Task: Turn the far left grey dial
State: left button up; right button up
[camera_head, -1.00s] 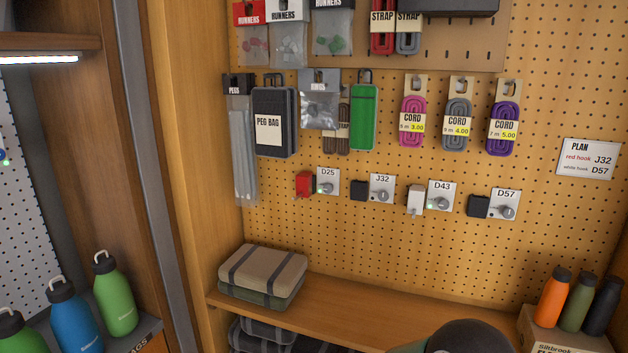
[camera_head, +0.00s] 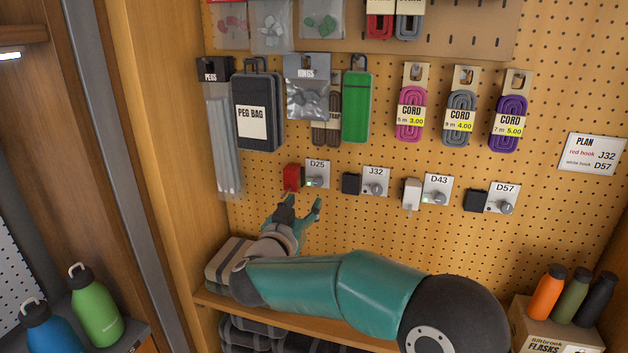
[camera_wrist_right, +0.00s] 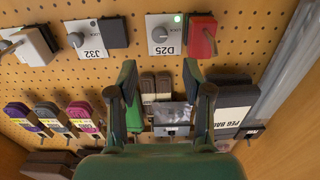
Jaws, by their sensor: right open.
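The far left grey dial (camera_head: 317,181) sits on the white plate marked D25 (camera_head: 317,166), beside a red hook block (camera_head: 291,177). A small green light shows on this plate. In the right wrist view, which is turned upside down, the dial (camera_wrist_right: 159,35) appears beyond the fingertips, with the red block (camera_wrist_right: 202,37) to its right. My right gripper (camera_head: 298,204) is open and empty just below the D25 plate, apart from the dial. It also shows in the right wrist view (camera_wrist_right: 159,75), its two fingers spread. My left gripper is not in view.
More dial plates, J32 (camera_head: 376,176), D43 (camera_head: 438,186) and D57 (camera_head: 504,196), stand to the right. Packs hang above, including a green case (camera_head: 357,106) and a peg bag (camera_head: 257,108). Folded bundles (camera_head: 226,262) lie on the shelf below. A plan card (camera_head: 593,153) hangs far right.

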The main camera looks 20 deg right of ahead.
aim_at(317, 183)
jog(key=p+x, duration=0.3)
jog(key=x, duration=0.6)
jog(key=shift+w+d, duration=0.2)
jog(key=shift+w, duration=0.05)
grip_shut()
